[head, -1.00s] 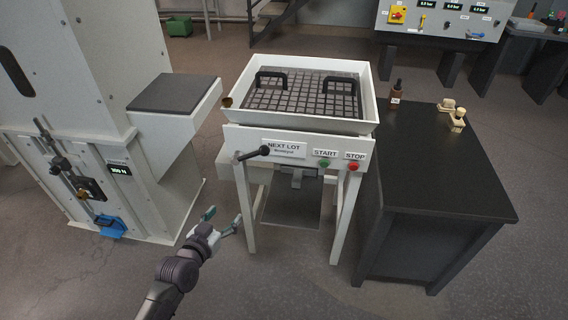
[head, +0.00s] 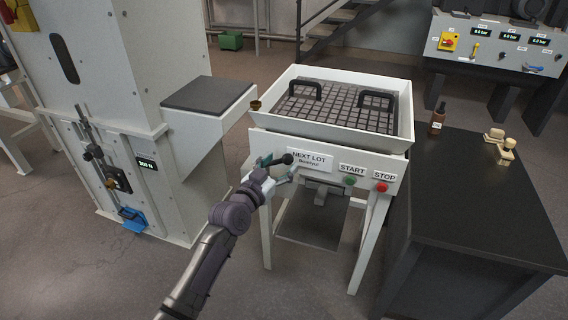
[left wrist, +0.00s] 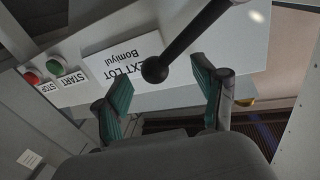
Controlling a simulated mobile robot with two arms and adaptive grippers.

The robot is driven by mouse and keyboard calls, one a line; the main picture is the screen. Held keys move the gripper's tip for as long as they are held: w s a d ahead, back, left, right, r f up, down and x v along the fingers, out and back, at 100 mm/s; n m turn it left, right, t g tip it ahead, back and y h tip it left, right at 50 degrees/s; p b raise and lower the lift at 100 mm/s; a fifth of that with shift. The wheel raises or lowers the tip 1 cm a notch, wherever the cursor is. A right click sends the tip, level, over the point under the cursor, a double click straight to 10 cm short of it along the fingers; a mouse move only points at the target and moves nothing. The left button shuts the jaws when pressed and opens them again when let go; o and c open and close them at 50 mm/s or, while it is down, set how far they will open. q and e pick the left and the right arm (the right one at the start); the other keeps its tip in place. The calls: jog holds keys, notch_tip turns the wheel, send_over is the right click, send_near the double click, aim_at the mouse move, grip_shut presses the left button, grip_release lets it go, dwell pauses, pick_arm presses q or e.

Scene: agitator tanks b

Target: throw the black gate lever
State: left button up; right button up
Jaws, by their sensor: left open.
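The black gate lever, a rod with a ball knob (head: 287,158), sticks out from the front of the white sieve table beside the NEXT LOT label. In the left wrist view its knob (left wrist: 155,70) and rod (left wrist: 196,28) show clearly, with the knob near the gap between my fingertips. My left gripper (head: 279,168) is open, with green finger pads, right at the lever in the head view and partly hiding its rod. In the left wrist view the gripper (left wrist: 160,88) holds nothing. I cannot tell whether a finger touches the lever. My right gripper is not in view.
The green START button (head: 349,181) and red STOP button (head: 381,187) sit right of the NEXT LOT label (head: 308,160). A tall white machine (head: 110,70) with a dark-topped ledge (head: 208,95) stands left. A black table (head: 480,200) stands close on the right.

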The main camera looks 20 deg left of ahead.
pick_arm(q)
jog(key=shift+x, duration=1.15)
jog(key=c, duration=1.2)
jog(key=shift+s+f, duration=0.1)
grip_shut()
jog(key=shift+d, duration=0.1)
